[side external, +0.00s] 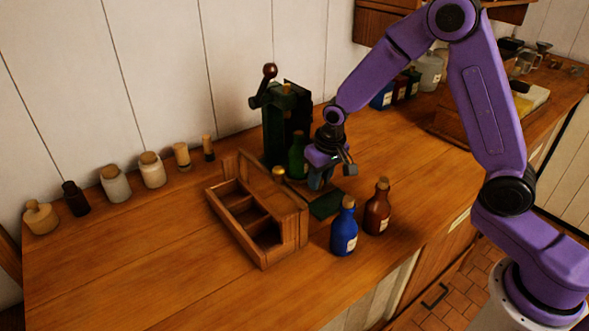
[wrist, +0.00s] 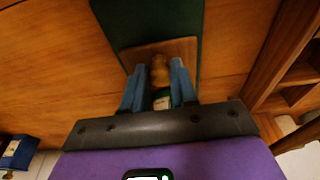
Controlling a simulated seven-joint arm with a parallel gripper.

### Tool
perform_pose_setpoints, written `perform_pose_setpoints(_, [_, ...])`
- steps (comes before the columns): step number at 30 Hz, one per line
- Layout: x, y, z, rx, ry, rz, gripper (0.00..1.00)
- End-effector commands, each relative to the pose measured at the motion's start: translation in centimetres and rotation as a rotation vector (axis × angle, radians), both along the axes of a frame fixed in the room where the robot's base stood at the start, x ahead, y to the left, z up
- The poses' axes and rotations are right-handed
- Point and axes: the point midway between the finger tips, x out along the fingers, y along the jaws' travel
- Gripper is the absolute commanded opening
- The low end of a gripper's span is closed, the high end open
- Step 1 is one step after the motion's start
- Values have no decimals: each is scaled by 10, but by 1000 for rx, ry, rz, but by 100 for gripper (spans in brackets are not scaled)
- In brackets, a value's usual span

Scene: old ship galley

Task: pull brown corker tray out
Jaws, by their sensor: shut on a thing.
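The dark green corker (side external: 285,115) stands at the back of the counter, near the wall. A green bottle (side external: 297,158) is in front of its column. The flat green base (side external: 325,205) extends toward the front. In the wrist view the brown corker tray (wrist: 165,46) lies over the green base (wrist: 125,20). My gripper (side external: 320,185) points down at the tray beside the corker. In the wrist view its blue fingers (wrist: 160,75) are shut on a small brown part of the tray, whose exact shape is partly hidden. The green bottle shows between them.
A divided wooden crate (side external: 250,215) stands close on the left. A blue bottle (side external: 344,230) and a brown bottle (side external: 377,210) stand in front. Several jars (side external: 152,170) line the wall.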

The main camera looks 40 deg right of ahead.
Motion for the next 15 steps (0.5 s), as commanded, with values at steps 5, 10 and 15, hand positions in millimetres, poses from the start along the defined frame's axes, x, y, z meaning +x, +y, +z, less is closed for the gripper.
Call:
perform_pose_setpoints(5, [-11, 0, 0, 0, 0, 0, 3])
perform_pose_setpoints(10, [-21, 0, 1, 0, -1, 0, 3])
perform_pose_setpoints(15, [-31, 0, 1, 1, -1, 2, 3])
